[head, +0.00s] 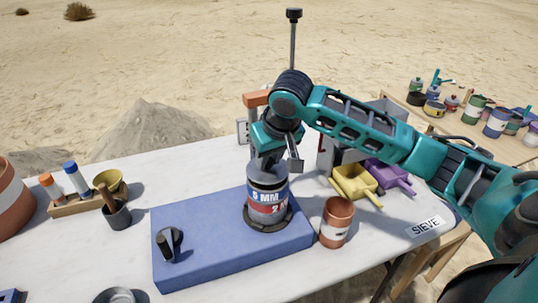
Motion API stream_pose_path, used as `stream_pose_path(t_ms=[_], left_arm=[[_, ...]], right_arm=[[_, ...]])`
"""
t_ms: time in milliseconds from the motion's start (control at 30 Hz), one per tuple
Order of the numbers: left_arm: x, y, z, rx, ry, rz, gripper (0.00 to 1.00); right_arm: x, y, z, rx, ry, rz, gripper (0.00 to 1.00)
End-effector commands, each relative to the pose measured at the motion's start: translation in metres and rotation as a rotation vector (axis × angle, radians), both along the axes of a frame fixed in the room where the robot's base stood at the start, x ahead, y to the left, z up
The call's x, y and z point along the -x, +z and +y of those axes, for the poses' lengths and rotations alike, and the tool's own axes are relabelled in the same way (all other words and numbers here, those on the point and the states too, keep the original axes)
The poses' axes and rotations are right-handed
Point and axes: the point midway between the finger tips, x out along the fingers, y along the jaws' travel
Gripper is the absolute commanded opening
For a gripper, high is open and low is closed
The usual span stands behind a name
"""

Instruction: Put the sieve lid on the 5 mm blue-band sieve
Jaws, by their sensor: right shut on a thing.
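The sieve stack stands upright on a blue base (200,262). Its upper sieve, the 5 mm blue-band sieve (266,197), sits over a red-band sieve (265,210) marked 2. My right gripper (268,160) is directly above the stack, pointing down. It is shut on what looks like the grey sieve lid (268,177), at the top of the stack. The gripper partly hides the lid, and I cannot tell whether the lid is fully seated. My left gripper is not in view.
A terracotta cup (336,222) stands close right of the stack. Yellow (354,184) and purple (390,174) scoops lie behind it. A black knob (168,242) is on the base. A dark pot (116,213) and a marker rack (88,202) are left. Bare white tabletop lies behind the base.

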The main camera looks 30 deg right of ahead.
Motion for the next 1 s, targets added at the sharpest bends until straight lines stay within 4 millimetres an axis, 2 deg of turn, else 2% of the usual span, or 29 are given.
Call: stream_pose_path(t_ms=[567, 1000], left_arm=[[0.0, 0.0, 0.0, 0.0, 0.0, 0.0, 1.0], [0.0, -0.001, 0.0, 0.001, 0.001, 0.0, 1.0]], right_arm=[[0.0, 0.0, 0.0, 0.0, -0.004, -0.001, 0.0], [0.0, -0.011, 0.0, -0.001, -0.004, 0.0, 0.0]])
